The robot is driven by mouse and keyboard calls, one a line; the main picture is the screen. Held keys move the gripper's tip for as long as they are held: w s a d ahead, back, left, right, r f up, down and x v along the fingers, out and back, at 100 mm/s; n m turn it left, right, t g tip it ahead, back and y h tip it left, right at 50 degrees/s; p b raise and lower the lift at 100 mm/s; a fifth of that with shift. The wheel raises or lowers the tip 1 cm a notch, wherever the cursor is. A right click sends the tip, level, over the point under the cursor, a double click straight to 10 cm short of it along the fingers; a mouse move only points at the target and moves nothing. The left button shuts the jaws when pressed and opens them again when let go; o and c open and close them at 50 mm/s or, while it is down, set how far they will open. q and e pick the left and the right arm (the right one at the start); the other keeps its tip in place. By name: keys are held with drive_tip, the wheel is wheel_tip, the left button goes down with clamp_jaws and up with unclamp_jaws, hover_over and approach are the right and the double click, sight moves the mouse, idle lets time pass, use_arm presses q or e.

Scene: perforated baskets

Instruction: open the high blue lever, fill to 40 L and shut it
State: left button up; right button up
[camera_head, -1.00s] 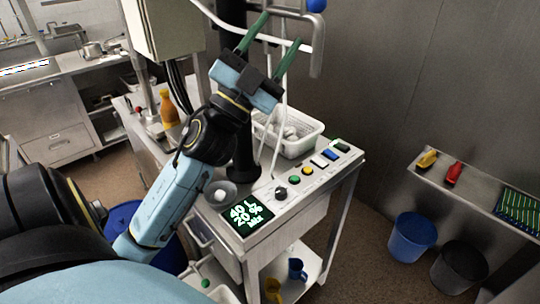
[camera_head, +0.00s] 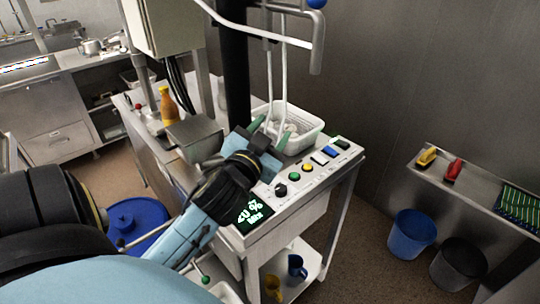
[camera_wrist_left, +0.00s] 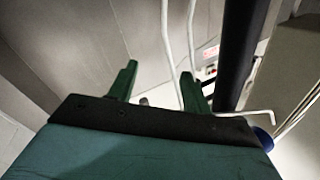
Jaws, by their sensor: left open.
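The high blue lever shows only as a blue knob (camera_head: 316,4) at the top edge of the head view, above the white bent pipe (camera_head: 316,45); the rest of it is cut off. My left gripper (camera_head: 269,131) is open and empty, low beside the white basket, well below the blue knob. Its two green fingers also show apart in the left wrist view (camera_wrist_left: 160,75). The display (camera_head: 252,214) on the panel is partly covered by my left arm; "MAX" and a percent line can be read. The litre reading is hidden. My right gripper is not in view.
The white perforated basket (camera_head: 318,133) holds pale round things. Buttons and a black knob (camera_head: 281,190) line the panel. A dark column (camera_head: 236,75) rises behind my gripper. A metal bin (camera_head: 196,138) and orange bottle (camera_head: 168,104) stand left. Buckets (camera_head: 413,236) are on the floor right.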

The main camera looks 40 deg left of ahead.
use_arm(q)
drive_tip(key=shift+s+d+f+n+g+h, duration=0.15)
drive_tip(key=shift+f+g, duration=0.3)
drive_tip(key=shift+f, duration=0.45)
drive_tip(key=shift+s+d+f+n+g+h, duration=0.1)
drive_tip(key=shift+s+d+f+g, duration=0.25)
drive_tip(key=shift+f, duration=0.5)
drive_tip(key=shift+s+d+f+n+g+h, duration=0.15)
drive_tip(key=shift+f+g, duration=0.35)
drive_tip(key=shift+f, duration=0.4)
drive_tip(key=shift+c, duration=0.3)
